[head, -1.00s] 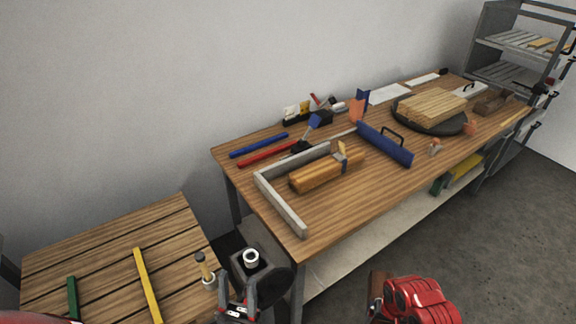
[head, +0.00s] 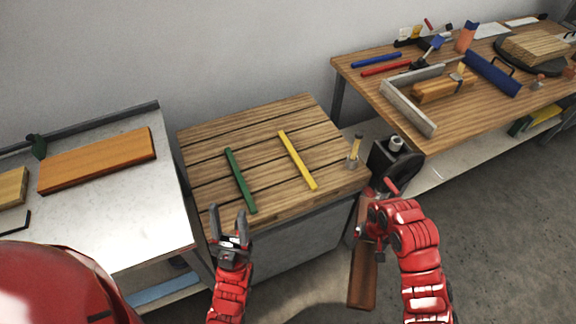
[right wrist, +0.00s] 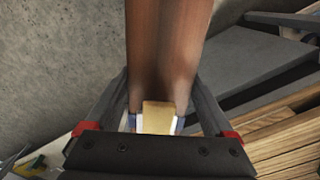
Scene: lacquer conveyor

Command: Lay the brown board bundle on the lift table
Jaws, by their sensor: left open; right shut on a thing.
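The brown board bundle (head: 362,278) hangs below my right gripper (head: 369,225), low in front of the lift table's right corner. In the right wrist view the bundle (right wrist: 168,45) runs up between the two fingers, with a pale tan block and blue-and-white edges at its near end. The right gripper is shut on it. The lift table (head: 205,138) has a slatted wood top, with a green strip (head: 240,180) and a yellow strip (head: 297,160) lying on it. My left gripper (head: 229,215) is open and empty at the table's front edge.
A metal bench (head: 150,215) with an orange-brown board (head: 98,160) stands at left. A small holder with a wooden handle (head: 354,152) sits at the lift table's right corner. The long workbench (head: 455,125) at right carries clamps, tools and a grey frame. Floor is clear at right front.

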